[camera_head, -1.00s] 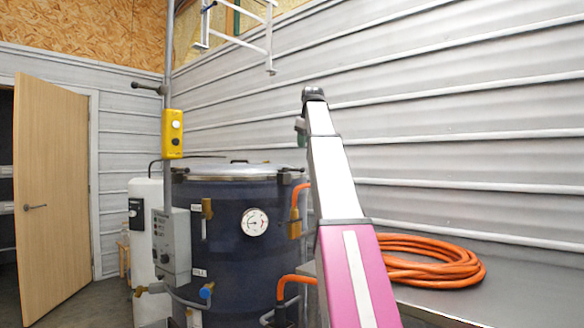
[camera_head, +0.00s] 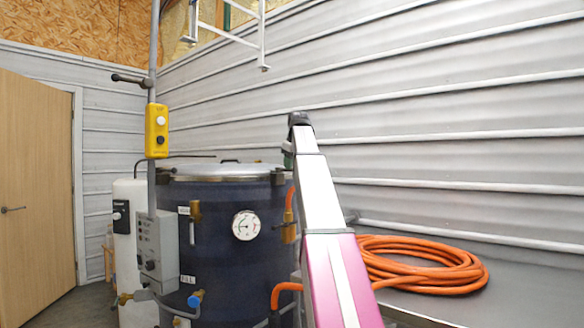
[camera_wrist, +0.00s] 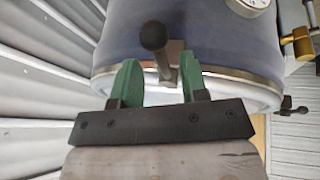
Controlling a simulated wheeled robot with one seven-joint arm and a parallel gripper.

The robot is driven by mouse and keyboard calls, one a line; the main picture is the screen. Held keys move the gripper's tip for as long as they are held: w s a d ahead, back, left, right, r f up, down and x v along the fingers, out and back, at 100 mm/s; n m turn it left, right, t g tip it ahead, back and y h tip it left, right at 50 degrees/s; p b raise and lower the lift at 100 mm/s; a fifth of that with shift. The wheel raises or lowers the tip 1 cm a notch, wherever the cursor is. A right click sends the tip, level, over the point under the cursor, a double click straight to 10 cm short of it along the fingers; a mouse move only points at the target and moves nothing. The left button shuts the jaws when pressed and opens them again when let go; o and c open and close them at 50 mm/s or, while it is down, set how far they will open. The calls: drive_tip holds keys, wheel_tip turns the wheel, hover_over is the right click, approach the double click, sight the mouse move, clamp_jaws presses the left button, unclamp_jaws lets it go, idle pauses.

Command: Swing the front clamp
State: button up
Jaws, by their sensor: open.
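The dark blue vessel (camera_head: 225,225) has a metal lid (camera_head: 230,170). In the wrist view, a clamp handle with a black ball knob (camera_wrist: 153,36) and a grey arm stands at the vessel's rim (camera_wrist: 235,88). My gripper (camera_wrist: 160,68) is open, with its green fingers on either side of the clamp's lower arm. I cannot tell whether they touch it. In the head view my gripper (camera_head: 288,156) is mostly hidden behind my arm, near a dark clamp (camera_head: 279,176) at the lid's right edge. Another clamp (camera_head: 168,172) is at the left edge; it also shows in the wrist view (camera_wrist: 290,108).
A control box (camera_head: 157,250), a yellow button box (camera_head: 157,131) on a pole and a round gauge (camera_head: 246,225) are at the vessel's front. A coiled orange hose (camera_head: 425,265) lies on the bench at right. A wooden door (camera_head: 35,200) is at left. Corrugated wall lies behind.

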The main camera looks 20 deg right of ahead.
drive_tip(key=shift+w+f, duration=0.3)
drive_tip(key=shift+f, duration=0.35)
clamp_jaws()
